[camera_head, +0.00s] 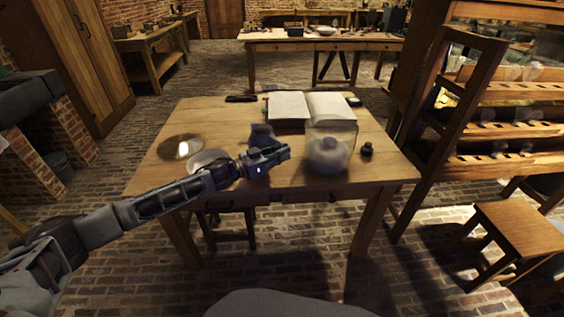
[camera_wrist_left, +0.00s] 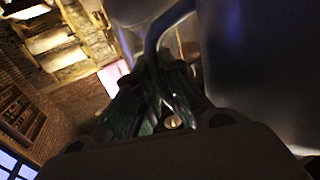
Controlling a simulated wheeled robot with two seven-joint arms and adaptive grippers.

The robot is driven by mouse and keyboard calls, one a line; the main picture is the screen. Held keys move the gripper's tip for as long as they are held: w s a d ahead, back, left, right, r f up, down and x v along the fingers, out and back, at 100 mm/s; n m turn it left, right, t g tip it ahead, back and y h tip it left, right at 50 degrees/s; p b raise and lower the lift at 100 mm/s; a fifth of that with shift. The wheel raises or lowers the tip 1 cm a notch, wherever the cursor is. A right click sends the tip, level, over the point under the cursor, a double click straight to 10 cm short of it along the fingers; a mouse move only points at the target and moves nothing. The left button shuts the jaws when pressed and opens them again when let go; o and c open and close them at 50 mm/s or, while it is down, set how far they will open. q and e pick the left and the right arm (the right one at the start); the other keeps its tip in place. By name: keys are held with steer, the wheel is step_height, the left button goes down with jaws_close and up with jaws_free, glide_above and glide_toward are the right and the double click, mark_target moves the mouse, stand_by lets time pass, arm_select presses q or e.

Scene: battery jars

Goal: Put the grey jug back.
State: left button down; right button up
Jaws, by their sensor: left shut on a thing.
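The grey jug (camera_head: 262,133) shows in the head view just behind my left gripper (camera_head: 275,156), over the near middle of the wooden table. Its lower part is hidden by the gripper. In the wrist view the jug's smooth grey body (camera_wrist_left: 250,75) fills the right side, and its curved handle (camera_wrist_left: 156,42) runs down between my left fingers (camera_wrist_left: 165,108). The gripper is shut on the handle. I cannot tell whether the jug's base touches the table. My right gripper is in neither view.
A glass jar (camera_head: 329,155) stands close right of the gripper, with a small dark weight (camera_head: 367,149) beyond it. An open book (camera_head: 310,106) lies behind. A white bowl (camera_head: 205,158) and a round plate (camera_head: 180,147) are left, partly by my arm. A wooden rack (camera_head: 500,130) stands right.

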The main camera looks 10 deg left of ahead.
arm_select(q)
steer(key=shift+f, duration=0.4)
step_height(320, 180, down, 2)
steer(key=shift+f+b, duration=0.2)
steer(key=shift+b, duration=0.4)
steer(key=shift+f, duration=0.2)
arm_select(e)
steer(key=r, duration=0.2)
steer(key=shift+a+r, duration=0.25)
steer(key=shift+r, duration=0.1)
arm_select(q)
steer(key=c, duration=1.6)
jaws_free()
steer(key=shift+f, duration=0.15)
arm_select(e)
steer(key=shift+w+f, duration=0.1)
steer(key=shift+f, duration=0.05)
arm_select(q)
steer(key=shift+o, duration=0.2)
